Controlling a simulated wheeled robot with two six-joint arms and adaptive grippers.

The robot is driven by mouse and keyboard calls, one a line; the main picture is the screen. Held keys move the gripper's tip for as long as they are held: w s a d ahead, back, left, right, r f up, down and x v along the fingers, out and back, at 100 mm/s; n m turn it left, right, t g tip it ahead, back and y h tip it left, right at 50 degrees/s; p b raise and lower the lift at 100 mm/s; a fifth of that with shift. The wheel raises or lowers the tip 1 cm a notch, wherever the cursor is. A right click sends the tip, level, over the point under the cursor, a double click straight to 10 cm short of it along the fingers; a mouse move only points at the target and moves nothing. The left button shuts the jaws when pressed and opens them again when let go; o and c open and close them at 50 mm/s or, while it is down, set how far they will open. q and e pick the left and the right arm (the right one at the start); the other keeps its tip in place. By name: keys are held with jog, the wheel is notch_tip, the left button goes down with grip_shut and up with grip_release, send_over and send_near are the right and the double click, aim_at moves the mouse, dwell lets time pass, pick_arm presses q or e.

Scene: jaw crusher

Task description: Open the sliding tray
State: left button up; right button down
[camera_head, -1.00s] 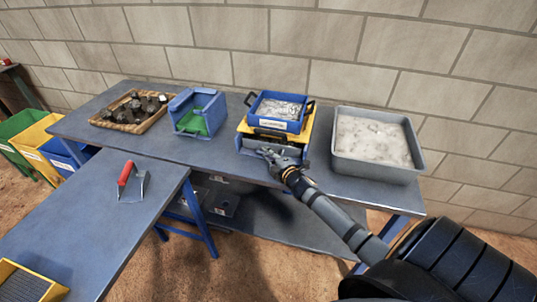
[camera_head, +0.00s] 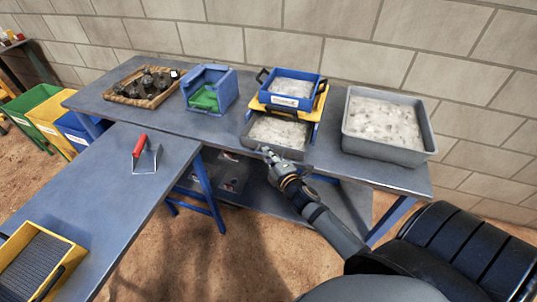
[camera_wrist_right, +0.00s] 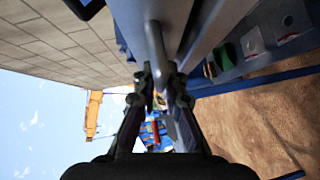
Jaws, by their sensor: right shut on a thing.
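The sliding tray (camera_head: 286,152) is a grey tray of pale grit. It sticks out toward me from under the yellow frame (camera_head: 312,112) of the jaw crusher, so its inside shows. My right gripper (camera_head: 267,154) is at the tray's front in the head view. In the wrist view, my right gripper (camera_wrist_right: 161,82) is shut on the grey bar handle (camera_wrist_right: 156,48). A blue tray (camera_head: 291,102) of pale grit with black handles sits on top of the yellow frame. My left gripper is not in view.
A grey tub (camera_head: 385,151) of grit stands right of the crusher. A blue box with green inside (camera_head: 209,91) and a wicker tray of dark rocks (camera_head: 146,88) stand left. A red-handled tool (camera_head: 142,147) and a yellow tray (camera_head: 38,264) lie on the near table.

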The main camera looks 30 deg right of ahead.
jog(key=c, duration=1.7)
grip_release()
jog(key=shift+s, duration=0.15)
jog(key=s, duration=0.4)
jog(key=s+r, duration=0.1)
jog(key=s, duration=0.2)
jog(key=s+a, duration=0.1)
jog(key=s, duration=0.3)
jog(key=shift+s+r, duration=0.35)
jog(key=shift+d, duration=0.1)
